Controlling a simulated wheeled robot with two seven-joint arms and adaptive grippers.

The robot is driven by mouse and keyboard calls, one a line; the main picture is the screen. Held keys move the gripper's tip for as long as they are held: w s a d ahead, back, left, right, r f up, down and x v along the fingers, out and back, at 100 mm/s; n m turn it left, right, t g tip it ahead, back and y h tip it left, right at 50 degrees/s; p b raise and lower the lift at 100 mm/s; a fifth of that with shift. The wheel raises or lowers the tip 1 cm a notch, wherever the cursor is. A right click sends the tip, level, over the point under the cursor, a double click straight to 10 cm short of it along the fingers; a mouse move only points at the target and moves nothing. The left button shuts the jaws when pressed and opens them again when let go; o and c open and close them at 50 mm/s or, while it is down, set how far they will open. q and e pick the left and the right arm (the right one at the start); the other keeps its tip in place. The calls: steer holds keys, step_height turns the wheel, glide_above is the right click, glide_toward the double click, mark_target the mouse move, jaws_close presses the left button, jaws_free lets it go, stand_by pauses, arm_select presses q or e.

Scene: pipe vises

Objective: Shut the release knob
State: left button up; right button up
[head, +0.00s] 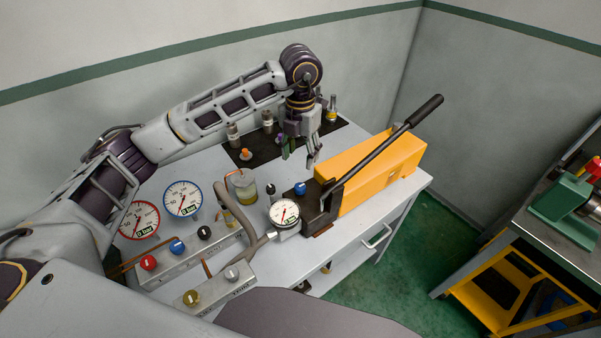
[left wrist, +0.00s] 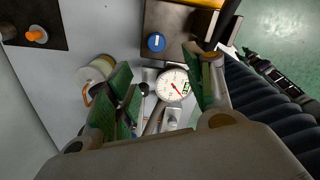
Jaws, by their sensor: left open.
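A blue knob (head: 300,188) sits on the dark block at the front end of the yellow hand pump (head: 375,168). It looks like the release knob and has a white mark on its face in the left wrist view (left wrist: 156,42). My left gripper (head: 299,156) hangs above the table, over and behind the knob, with its fingers pointing down. It is open and empty, and apart from the knob. In the left wrist view its green-padded fingers (left wrist: 160,78) are spread, with a round gauge (left wrist: 173,85) seen between them. My right gripper is not in view.
The pump's long black lever (head: 385,147) slants up to the right. The white gauge (head: 285,212) stands beside the block. A valve panel with red, blue and black knobs (head: 176,247) and two large dials (head: 183,199) are left. A jar (head: 244,186) and black mat (head: 262,150) are nearby.

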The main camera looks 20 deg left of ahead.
mark_target(300, 185)
arm_select(q)
steer(key=f, duration=0.4)
steer(key=f+p, duration=0.1)
steer(key=f, duration=0.3)
steer(key=w+f+p, duration=0.1)
steer(key=f, duration=0.3)
steer(key=shift+a+f, duration=0.15)
steer(key=shift+f+p, duration=0.35)
steer(key=shift+f, duration=0.35)
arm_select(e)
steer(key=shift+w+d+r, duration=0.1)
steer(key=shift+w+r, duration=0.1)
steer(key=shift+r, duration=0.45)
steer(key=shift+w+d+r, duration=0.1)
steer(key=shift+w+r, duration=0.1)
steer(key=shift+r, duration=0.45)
arm_select(q)
steer(key=c, duration=1)
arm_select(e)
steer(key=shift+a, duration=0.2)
